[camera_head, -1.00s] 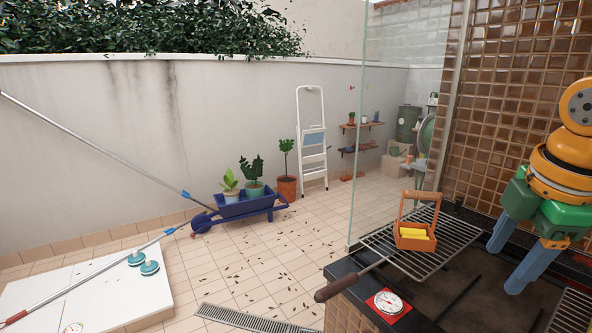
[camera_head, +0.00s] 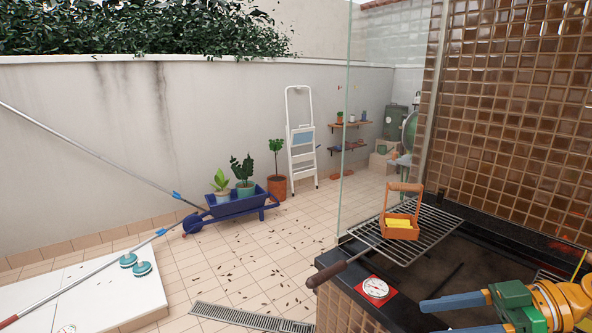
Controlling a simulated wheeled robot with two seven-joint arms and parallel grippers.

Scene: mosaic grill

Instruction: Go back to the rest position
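My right gripper (camera_head: 426,319) is at the bottom right corner, over the dark counter beside the grill. Its two blue fingers point left and stand apart with nothing between them; the lower finger is partly cut off by the frame edge. My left gripper is not in view. An orange basket (camera_head: 402,206) with a tall handle and yellow items (camera_head: 398,223) in it stands upright on the wire grill rack (camera_head: 437,226), well apart from my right gripper.
The rack's dark handle (camera_head: 328,272) sticks out over the counter edge, near a red-based dial (camera_head: 375,289). A glass panel (camera_head: 344,130) stands behind. Left are a blue wheelbarrow (camera_head: 228,207) with plants, a ladder (camera_head: 301,140) and a white board (camera_head: 90,292) with two teal discs.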

